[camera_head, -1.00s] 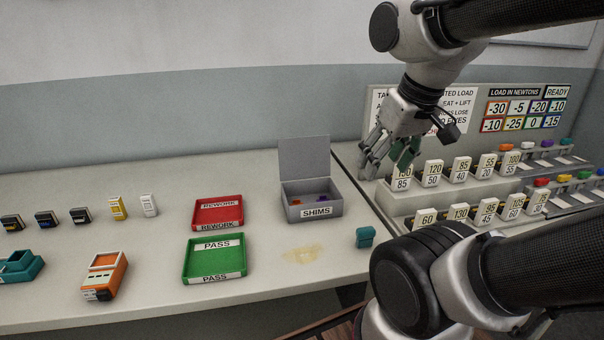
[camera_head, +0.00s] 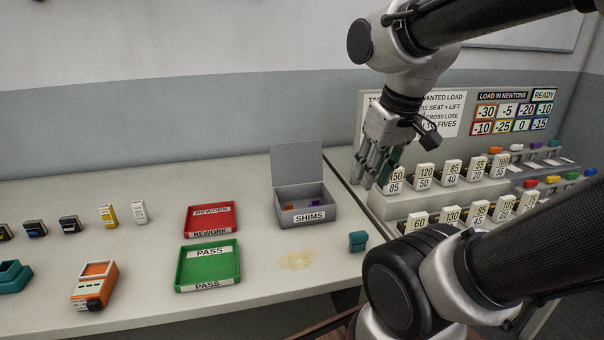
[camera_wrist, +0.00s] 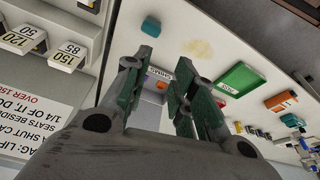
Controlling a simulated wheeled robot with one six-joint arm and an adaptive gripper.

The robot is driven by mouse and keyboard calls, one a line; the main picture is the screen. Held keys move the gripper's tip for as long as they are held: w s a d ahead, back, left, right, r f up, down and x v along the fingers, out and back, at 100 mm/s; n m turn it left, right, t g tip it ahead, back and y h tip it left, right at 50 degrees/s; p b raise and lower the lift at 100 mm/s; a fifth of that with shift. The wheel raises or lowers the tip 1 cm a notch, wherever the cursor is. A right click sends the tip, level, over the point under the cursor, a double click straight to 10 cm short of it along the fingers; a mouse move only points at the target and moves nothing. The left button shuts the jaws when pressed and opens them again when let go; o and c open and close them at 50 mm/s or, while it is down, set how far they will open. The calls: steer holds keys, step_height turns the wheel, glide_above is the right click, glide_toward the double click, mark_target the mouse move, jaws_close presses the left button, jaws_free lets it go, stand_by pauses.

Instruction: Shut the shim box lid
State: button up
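The grey shim box (camera_head: 290,222), labelled SHIMS, stands at the back of the bench in the head view. Its lid (camera_head: 297,164) is up, standing nearly upright at the back edge. Small orange and purple pieces show inside. My gripper (camera_head: 372,184) is to the right of the box and apart from it, in front of the load panel, fingers pointing down. In the wrist view my gripper (camera_wrist: 158,76) has its green-padded fingers apart with nothing held. The box (camera_wrist: 162,73) shows beyond, between the fingers, partly hidden by them.
Numbered blocks (camera_head: 425,175) stand on stepped racks close right of my gripper. A red REWORK tray (camera_head: 183,219) and green PASS tray (camera_head: 178,270) lie left of the box.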

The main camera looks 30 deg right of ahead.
steer(key=w, duration=0.5)
steer(key=w+g, duration=0.1)
steer(key=w, duration=0.4)
steer(key=w+g, duration=0.1)
steer(key=w, duration=0.4)
steer(key=shift+w+d+r, duration=0.2)
steer(key=shift+r, duration=0.05)
jaws_close()
steer(key=w+m, duration=0.1)
steer(key=w, duration=1.9)
steer(key=w+d+r+m, duration=0.1)
steer(key=w+r, duration=0.3)
steer(key=f, duration=0.3)
steer(key=s+f, duration=0.1)
steer(key=f, duration=0.5)
steer(key=shift+s+f, duration=0.1)
steer(key=shift+s, duration=0.15)
steer(key=shift+s+a, duration=0.2)
steer(key=shift+s, duration=0.35)
steer(key=shift+t, duration=0.3)
